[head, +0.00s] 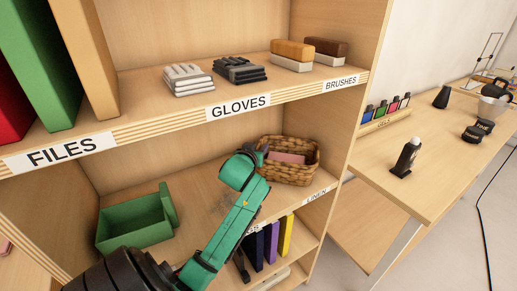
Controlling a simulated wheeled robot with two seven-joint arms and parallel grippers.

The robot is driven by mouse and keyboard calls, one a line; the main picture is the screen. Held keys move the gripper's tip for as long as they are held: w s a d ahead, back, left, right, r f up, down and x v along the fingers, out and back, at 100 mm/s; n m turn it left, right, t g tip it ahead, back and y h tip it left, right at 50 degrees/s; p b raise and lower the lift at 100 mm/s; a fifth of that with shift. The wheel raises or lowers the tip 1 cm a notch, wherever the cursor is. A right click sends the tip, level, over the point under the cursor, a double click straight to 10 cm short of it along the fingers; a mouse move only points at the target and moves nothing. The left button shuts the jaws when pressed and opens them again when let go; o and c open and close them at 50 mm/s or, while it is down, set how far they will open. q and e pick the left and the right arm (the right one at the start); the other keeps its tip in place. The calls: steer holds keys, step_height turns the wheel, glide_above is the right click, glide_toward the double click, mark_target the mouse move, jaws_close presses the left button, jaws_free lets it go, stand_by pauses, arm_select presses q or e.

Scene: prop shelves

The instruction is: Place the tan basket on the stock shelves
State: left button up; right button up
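The tan woven basket (301,174) stands on the middle shelf board, near the right side wall and behind the LINEN label. Something pinkish-purple lies inside it. My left arm, teal and black, reaches in from the bottom left. My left gripper (260,158) is at the basket's left side, and the teal wrist hides part of that side. The fingers are too hidden to show whether they are open or closed on the rim. The stock shelves (205,188) are light wood. My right gripper is not in view.
A green open bin (135,224) sits on the same board to the left. Grey gloves (188,80), black gloves (240,69) and brushes (292,54) lie on the board above. Upright books (270,243) stand below. A side table (430,160) with bottles is at right.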

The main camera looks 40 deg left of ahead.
arm_select(q)
steer(key=shift+w+a+f, duration=0.1)
steer(key=shift+w, duration=0.05)
steer(key=v, duration=1.2)
steer(key=shift+b, duration=0.3)
